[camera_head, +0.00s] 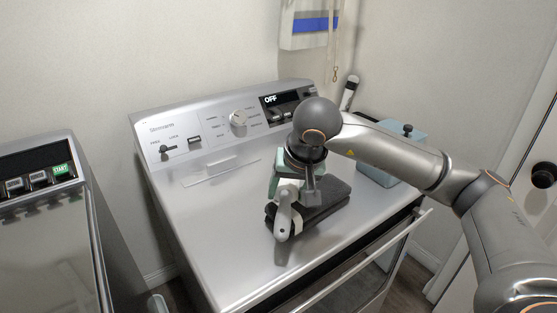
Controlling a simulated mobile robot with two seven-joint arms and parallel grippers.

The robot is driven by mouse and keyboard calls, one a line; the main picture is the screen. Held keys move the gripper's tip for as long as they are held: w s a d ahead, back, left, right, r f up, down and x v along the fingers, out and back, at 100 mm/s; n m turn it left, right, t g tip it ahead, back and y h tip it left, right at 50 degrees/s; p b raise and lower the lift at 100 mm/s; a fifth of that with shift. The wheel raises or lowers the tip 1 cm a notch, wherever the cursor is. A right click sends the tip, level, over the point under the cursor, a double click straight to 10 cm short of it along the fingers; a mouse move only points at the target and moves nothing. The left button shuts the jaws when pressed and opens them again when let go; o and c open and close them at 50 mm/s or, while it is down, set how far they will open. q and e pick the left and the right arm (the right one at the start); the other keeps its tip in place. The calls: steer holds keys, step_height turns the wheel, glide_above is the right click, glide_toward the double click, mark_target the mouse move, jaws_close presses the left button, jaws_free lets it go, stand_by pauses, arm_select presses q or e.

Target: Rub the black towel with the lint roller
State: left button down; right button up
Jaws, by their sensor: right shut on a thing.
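The black towel (328,200) lies folded on the top of the silver machine, near its right front part. My right gripper (297,205) is directly over the towel's left part, pointing down, and is shut on the lint roller (295,222). Only a pale white part of the roller shows between and below the fingers; the rest is hidden by the gripper. The roller is at the towel's left end and seems to touch it, but the exact contact is hard to see.
The silver machine's top (225,235) is clear on the left and front. Its control panel (215,130) rises behind. A teal lidded container (378,176) stands to the right. Another machine (45,235) is at the left. A white bag (310,25) hangs on the wall.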

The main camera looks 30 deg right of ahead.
step_height(320, 180, up, 3)
steer(key=shift+a+p, duration=0.1)
steer(key=shift+p, duration=0.6)
steer(key=shift+d+r+p, duration=0.2)
steer(key=shift+r+p, duration=0.3)
steer(key=shift+r, duration=0.2)
steer(key=shift+r+p, duration=1.35)
steer(key=shift+r, duration=0.6)
steer(key=shift+f, duration=0.1)
